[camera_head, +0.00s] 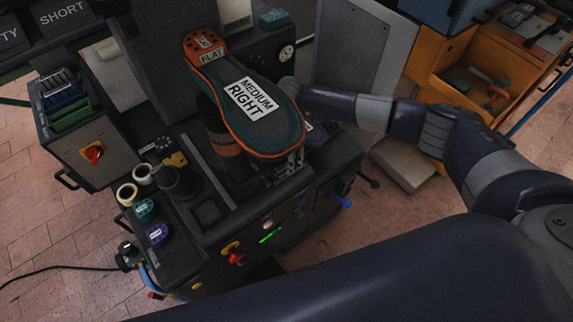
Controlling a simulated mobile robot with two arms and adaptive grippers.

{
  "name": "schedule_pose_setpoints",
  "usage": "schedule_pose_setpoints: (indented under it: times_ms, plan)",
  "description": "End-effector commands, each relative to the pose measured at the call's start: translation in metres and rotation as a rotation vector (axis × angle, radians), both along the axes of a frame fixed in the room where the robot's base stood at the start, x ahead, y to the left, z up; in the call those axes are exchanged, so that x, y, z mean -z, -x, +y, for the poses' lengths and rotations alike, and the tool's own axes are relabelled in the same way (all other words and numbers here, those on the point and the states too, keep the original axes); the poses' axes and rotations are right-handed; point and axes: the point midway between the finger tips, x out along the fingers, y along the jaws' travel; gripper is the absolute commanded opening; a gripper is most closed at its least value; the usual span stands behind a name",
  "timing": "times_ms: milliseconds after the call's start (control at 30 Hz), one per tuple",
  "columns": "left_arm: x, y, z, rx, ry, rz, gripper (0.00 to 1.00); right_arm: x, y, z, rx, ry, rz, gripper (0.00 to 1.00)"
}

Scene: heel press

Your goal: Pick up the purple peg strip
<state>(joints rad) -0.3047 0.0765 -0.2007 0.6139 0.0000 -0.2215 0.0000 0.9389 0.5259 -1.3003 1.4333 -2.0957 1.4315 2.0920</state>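A small purple roll (157,235), which looks like the purple peg strip, sits on the front left corner of the dark machine top. A teal roll (144,209) is just behind it. My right arm reaches in from the right, and its wrist ends behind the large shoe sole labelled MEDIUM RIGHT (285,137). My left gripper is not in view.
Two cream rolls (127,194) and a dark round post (178,184) stand close to the coloured rolls. The machine front has buttons and a green light (270,236). A grey cabinet with a red switch (92,153) stands at left. An orange cabinet (440,62) stands at right.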

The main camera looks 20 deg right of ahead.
Motion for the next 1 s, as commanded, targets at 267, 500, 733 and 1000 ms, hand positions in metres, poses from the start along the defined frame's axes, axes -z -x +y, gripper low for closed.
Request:
schedule_pose_setpoints:
  times_ms: [267,500,733,1000]
  plan:
    - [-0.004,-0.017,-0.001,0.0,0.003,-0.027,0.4,0.019,-0.001,0.0,0.0,-0.002,-0.002,0.38]
    - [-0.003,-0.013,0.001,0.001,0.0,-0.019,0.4,0.019,0.0,0.0,0.0,-0.003,-0.001,0.13]
    - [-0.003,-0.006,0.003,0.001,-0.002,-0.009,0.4,0.018,0.0,0.0,0.0,-0.003,-0.001,0.0]
    - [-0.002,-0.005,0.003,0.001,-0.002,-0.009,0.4,0.012,-0.001,0.001,0.0,-0.003,-0.002,0.0]
